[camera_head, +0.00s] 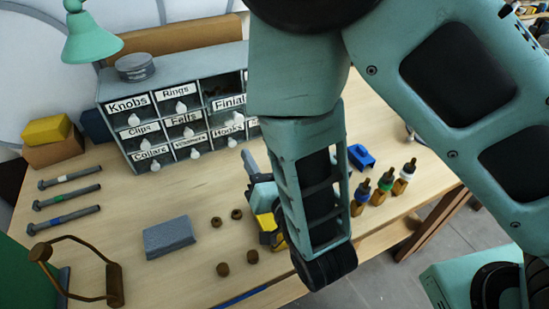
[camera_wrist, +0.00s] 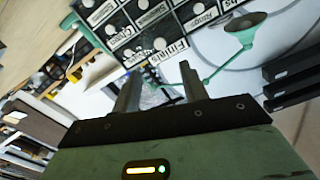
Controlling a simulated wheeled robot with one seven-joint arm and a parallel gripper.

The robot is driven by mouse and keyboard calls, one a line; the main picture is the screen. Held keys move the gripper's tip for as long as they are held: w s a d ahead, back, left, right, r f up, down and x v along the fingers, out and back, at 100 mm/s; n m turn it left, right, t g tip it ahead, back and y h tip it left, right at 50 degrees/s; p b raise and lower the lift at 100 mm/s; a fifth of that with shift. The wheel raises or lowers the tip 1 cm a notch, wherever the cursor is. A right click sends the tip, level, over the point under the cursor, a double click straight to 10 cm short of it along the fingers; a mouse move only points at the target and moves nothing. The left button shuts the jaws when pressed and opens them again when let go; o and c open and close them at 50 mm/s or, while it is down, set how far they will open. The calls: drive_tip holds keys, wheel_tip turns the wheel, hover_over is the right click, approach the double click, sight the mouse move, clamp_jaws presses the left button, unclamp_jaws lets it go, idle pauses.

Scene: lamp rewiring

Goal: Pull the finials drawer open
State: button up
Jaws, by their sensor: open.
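The drawer cabinet (camera_head: 180,65) stands at the back of the bench with rows of labelled drawers and white knobs. The finials drawer (camera_head: 229,101) is at its right, partly hidden by my arm. A dark space shows just above its label. I cannot tell for certain whether the drawer stands out from the cabinet. In the wrist view, which is turned over, the finials drawer (camera_wrist: 172,52) shows just beyond the fingertips. My gripper (camera_wrist: 156,76) is open, with nothing seen held between its two grey fingers. I see no clear contact with the drawer.
A round tin (camera_head: 134,66) sits on the cabinet. A green lamp (camera_head: 90,38) hangs at its left. A grey block (camera_head: 168,237), several small brown parts, bolts (camera_head: 68,191) and small bottles (camera_head: 384,185) lie or stand on the bench. The bench front is partly clear.

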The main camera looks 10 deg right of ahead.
drive_tip(key=shift+p+v, duration=2.1)
drive_tip(key=shift+v, duration=0.35)
wheel_tip(320, 180, down, 4)
drive_tip(key=w+a+m+g+h+b, duration=0.1)
drive_tip(key=w+a+g+b, duration=0.15)
drive_tip(key=g, duration=0.35)
drive_tip(key=s+d+r+n+g+h+b, duration=0.1)
drive_tip(key=s+d+r+n+g+b, duration=0.2)
drive_tip(key=s, duration=0.4)
drive_tip(key=s+d+r+n+g+h+b, duration=0.2)
drive_tip(key=s+d+r+n+g+b, duration=0.1)
drive_tip(key=s+d+n+g, duration=0.3)
drive_tip(key=shift+s+d+r+g, duration=0.3)
drive_tip(key=shift+s+d+g, duration=0.2)
drive_tip(key=shift+d+g, duration=0.55)
